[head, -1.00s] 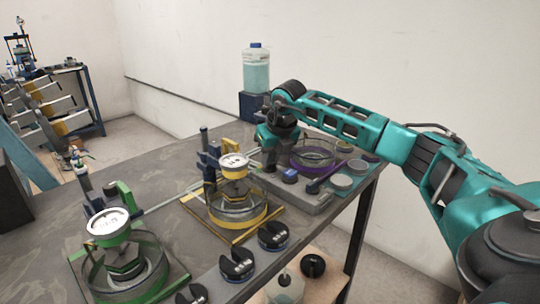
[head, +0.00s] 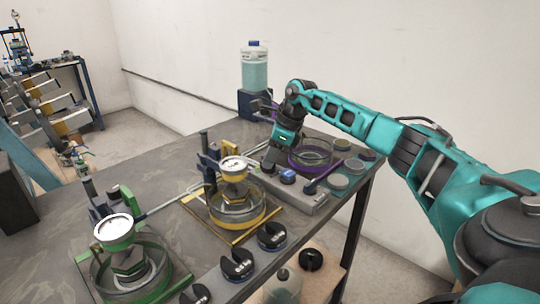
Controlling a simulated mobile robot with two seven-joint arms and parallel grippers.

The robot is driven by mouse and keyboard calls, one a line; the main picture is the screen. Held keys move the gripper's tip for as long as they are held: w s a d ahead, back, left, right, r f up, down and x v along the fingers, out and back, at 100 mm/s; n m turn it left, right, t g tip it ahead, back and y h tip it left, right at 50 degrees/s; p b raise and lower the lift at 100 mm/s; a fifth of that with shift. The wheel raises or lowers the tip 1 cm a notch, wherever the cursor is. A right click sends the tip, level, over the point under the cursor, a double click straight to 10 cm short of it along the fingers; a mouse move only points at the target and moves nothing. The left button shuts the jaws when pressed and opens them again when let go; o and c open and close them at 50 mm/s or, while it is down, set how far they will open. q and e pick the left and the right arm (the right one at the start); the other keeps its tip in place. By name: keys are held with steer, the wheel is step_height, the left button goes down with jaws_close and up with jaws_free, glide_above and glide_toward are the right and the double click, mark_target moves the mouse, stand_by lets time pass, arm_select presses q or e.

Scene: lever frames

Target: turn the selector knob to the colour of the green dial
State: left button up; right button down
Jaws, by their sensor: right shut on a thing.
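The green dial (head: 114,229) is a round white-faced gauge with a green rim, standing on a green-framed glass vessel at the lower left. My right gripper (head: 270,161) points down at the left end of a grey control box (head: 308,205) at the table's far right. It is shut on what seems to be the selector knob there; the fingers and my wrist mostly hide the knob, so its pointing direction cannot be told. A blue knob (head: 288,176) sits on the box just right of the gripper. My left gripper is not in view.
A yellow-rimmed gauge (head: 233,165) on a yellow-framed vessel stands between the green dial and the box. A purple-ringed vessel (head: 312,153) is close behind the gripper. A bottle (head: 254,68) stands at the back.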

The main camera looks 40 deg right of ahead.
steer(key=shift+w+n+g+y, duration=0.1)
steer(key=shift+n+g+y, duration=0.2)
steer(key=shift+n, duration=0.9)
steer(key=c, duration=1.2)
jaws_free()
steer(key=shift+o, duration=0.2)
steer(key=v, duration=1.3)
steer(key=shift+f, duration=0.1)
